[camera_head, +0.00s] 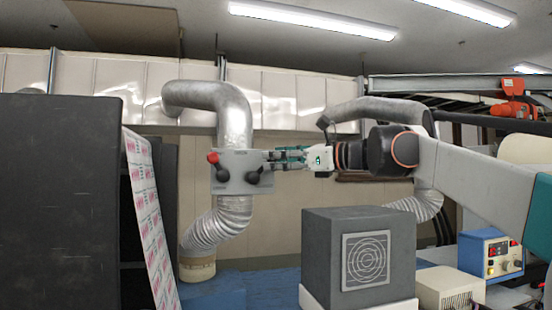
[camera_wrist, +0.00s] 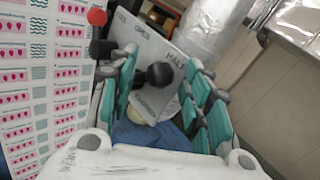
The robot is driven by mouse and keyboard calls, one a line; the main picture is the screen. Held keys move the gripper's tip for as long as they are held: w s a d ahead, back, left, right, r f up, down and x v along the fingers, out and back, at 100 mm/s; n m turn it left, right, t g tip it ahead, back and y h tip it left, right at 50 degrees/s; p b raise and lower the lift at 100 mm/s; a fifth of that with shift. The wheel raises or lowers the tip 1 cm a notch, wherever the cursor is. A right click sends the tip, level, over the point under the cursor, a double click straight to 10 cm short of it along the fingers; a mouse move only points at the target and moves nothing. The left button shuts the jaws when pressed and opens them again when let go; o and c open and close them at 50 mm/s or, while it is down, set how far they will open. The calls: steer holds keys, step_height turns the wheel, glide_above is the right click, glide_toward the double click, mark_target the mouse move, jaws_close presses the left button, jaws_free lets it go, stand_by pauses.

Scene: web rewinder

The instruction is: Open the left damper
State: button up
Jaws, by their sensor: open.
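The left damper is a grey plate (camera_head: 236,160) on the silver duct (camera_head: 236,115). It carries a red knob (camera_head: 213,158) at its left edge and two black knobs, one at lower left (camera_head: 222,175) and one at right (camera_head: 252,177). The plate's printed labels (camera_wrist: 143,52) are partly legible in the wrist view. There, a black ball knob (camera_wrist: 160,74) lies between the teal fingers of my gripper (camera_wrist: 162,60). My gripper (camera_head: 270,160) is open, beside the plate's right side, pointing left. I cannot tell whether a finger touches the knob.
A tall dark cabinet (camera_head: 60,190) and a printed web sheet (camera_head: 150,215) stand at left; the sheet fills the left of the wrist view (camera_wrist: 45,85). A dark box (camera_head: 325,250) with a circular target stands below my arm. A second duct (camera_head: 375,108) runs behind my arm.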

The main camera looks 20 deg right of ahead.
steer(key=shift+s+d+r, duration=0.1)
steer(key=shift+s, duration=0.05)
jaws_close()
